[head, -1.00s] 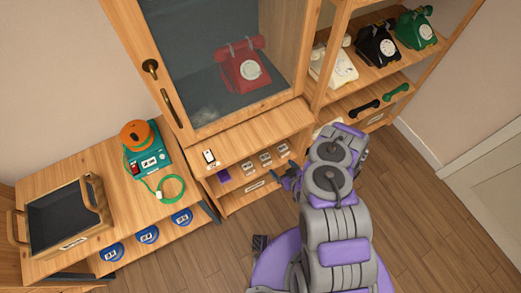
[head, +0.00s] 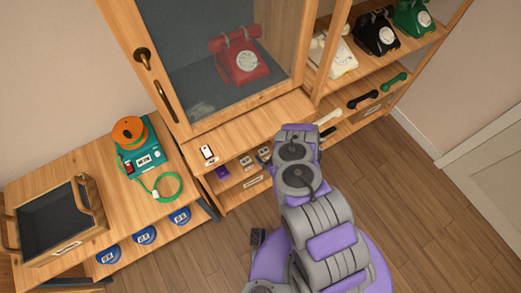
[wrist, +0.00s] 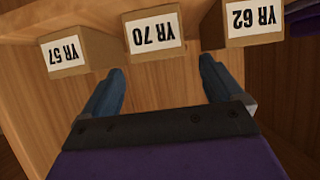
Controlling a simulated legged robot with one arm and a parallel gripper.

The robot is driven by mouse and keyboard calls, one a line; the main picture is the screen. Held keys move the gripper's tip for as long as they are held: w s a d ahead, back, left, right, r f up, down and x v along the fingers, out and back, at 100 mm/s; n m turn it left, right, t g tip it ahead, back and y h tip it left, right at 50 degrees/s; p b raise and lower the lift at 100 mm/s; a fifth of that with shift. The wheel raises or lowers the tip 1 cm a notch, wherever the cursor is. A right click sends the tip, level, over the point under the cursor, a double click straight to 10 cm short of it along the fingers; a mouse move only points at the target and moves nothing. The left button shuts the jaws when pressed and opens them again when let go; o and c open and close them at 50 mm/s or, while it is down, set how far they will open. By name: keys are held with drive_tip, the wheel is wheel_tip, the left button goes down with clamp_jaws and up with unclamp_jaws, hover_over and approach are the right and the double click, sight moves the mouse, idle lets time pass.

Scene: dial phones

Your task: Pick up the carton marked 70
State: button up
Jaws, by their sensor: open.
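The carton marked YR 70 (wrist: 154,30) is a small brown box with a white label, upside down at the top middle of the wrist view. Cartons marked YR 57 (wrist: 70,52) and YR 62 (wrist: 252,22) stand on either side, with gaps between. My gripper (wrist: 158,70) is open and empty. Its two blue fingers point towards the YR 70 carton, roughly lined up with the gaps beside it, apart from it. In the head view small cartons (head: 247,162) show on the low shelf, labels too small to read. My arm hides most of the gripper there.
The cartons' shelf (head: 234,183) is under a wooden top (head: 240,133). A purple item (head: 222,172) lies left of the cartons. A glass cabinet with a red phone (head: 238,62) stands above. Phone handsets (head: 362,99) lie to the right. The floor (head: 190,255) at front left is clear.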

sight(262, 148)
drive_tip(key=shift+w+a+f, duration=0.25)
drive_tip(key=shift+w+a, duration=0.15)
drive_tip(key=shift+a, duration=0.05)
drive_tip(key=b+x, duration=0.1)
drive_tip(key=x, duration=0.1)
drive_tip(key=b+x, duration=0.1)
drive_tip(key=x, duration=0.1)
drive_tip(key=shift+w+d, duration=0.1)
drive_tip(key=shift+d, duration=0.2)
drive_tip(key=shift+w+a+f, duration=0.1)
drive_tip(key=shift+w+a, duration=0.1)
drive_tip(key=shift+a, duration=0.15)
drive_tip(key=shift+d, duration=0.1)
drive_tip(key=c, duration=1.2)
